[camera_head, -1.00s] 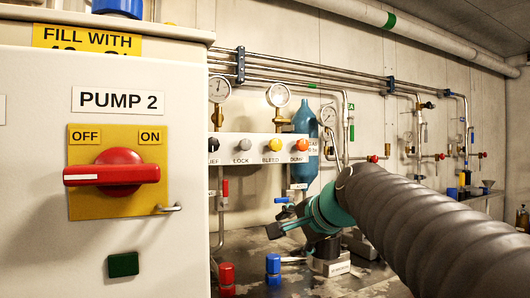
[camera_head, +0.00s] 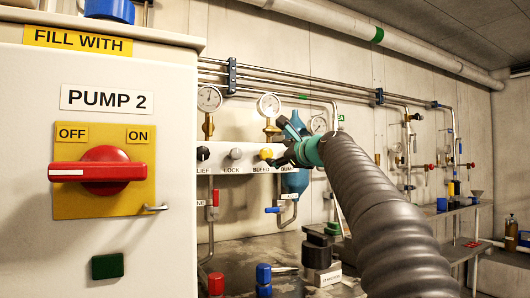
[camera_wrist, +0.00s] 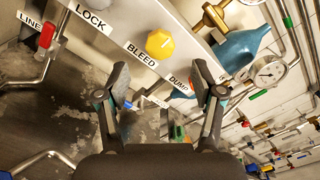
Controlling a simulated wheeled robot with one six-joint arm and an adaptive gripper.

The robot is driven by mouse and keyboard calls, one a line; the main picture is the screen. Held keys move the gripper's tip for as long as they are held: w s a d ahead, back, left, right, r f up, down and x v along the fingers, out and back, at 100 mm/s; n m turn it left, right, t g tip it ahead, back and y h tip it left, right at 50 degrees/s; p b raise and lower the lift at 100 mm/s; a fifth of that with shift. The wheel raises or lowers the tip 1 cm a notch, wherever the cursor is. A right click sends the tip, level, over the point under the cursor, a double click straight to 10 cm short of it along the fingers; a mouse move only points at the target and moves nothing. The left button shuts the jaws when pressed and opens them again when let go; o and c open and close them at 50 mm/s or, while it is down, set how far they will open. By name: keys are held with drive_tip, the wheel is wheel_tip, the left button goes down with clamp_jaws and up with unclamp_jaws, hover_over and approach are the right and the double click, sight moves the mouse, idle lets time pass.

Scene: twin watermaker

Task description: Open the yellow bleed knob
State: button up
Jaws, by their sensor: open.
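The yellow bleed knob (camera_head: 266,154) sits on the white panel (camera_head: 222,165) between the lock knob and the dump knob. In the wrist view the yellow bleed knob (camera_wrist: 160,44) shows face-on above the BLEED label, beyond my fingertips and apart from them. My gripper (camera_head: 285,142) is open and empty, close to the right of the knob in the head view. In the wrist view my gripper (camera_wrist: 165,88) has its two fingers spread below the knob. The dump knob is hidden behind my gripper in the head view.
The grey lock knob (camera_head: 235,154) and black relief knob (camera_head: 203,153) are to the left. Gauges (camera_head: 209,99) and pipes stand above the panel. A blue bottle (camera_wrist: 240,50) is right of the knob. The PUMP 2 cabinet (camera_head: 120,230) fills the left. Red and blue valves (camera_head: 216,284) stand below.

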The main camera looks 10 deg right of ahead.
sight(267, 152)
drive_tip(key=p+x, duration=0.2)
drive_tip(key=x, duration=0.6)
drive_tip(key=shift+r+p, duration=0.1)
drive_tip(key=shift+p, duration=0.25)
drive_tip(key=shift+w+a, duration=0.15)
drive_tip(key=shift+w, duration=0.4)
drive_tip(key=c, duration=1.1)
